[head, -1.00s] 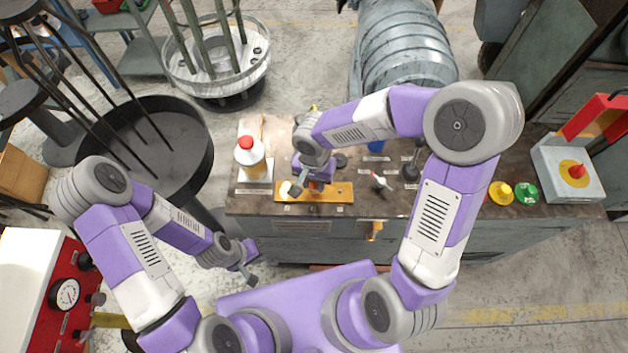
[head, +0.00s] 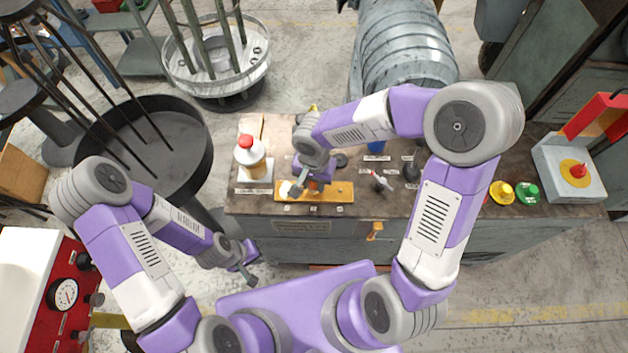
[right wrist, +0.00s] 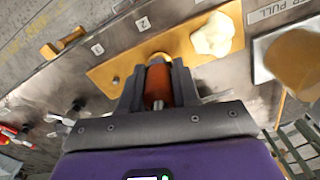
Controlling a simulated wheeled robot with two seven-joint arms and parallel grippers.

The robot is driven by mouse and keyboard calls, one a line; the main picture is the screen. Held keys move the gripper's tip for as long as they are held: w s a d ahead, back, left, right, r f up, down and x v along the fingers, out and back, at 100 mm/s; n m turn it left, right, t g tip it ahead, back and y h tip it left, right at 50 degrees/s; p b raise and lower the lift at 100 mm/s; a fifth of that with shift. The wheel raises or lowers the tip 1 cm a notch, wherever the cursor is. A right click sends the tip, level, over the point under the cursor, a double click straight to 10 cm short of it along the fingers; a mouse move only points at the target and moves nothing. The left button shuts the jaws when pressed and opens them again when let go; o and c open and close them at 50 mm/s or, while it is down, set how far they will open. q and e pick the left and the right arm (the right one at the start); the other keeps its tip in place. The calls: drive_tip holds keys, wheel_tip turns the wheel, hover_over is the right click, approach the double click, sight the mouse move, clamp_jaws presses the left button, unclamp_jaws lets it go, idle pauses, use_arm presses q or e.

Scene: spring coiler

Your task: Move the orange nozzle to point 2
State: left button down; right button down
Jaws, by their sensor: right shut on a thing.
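The orange nozzle (right wrist: 158,85) is between the jaws of my right gripper (right wrist: 157,80), which is shut on it. It is at the middle of the yellow board (right wrist: 192,43), level with a white label (right wrist: 143,23) that seems to read 2. I cannot tell whether it touches the board. In the head view my right gripper (head: 310,187) is over the board (head: 341,191) and hides most of the nozzle. My left gripper (head: 250,272) is away from the bench at the lower left; its jaws are too small to judge.
A whitish lump (right wrist: 212,35) and a small peg (right wrist: 115,80) are on the board either side of the nozzle. A red-capped bottle (head: 251,158) stands left of the board. Small tools (head: 381,182) lie to the right. Yellow and green buttons (head: 512,193) are further right.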

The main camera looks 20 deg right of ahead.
drive_tip(key=shift+f+b, duration=0.35)
idle(0.3)
drive_tip(key=c, duration=0.7)
unclamp_jaws()
drive_tip(key=shift+c, duration=0.2)
wheel_tip(320, 180, up, 8)
drive_tip(key=p, duration=0.2)
drive_tip(key=shift+p, duration=0.4)
wheel_tip(320, 180, up, 13)
drive_tip(key=p, duration=0.9)
drive_tip(key=shift+f, duration=0.2)
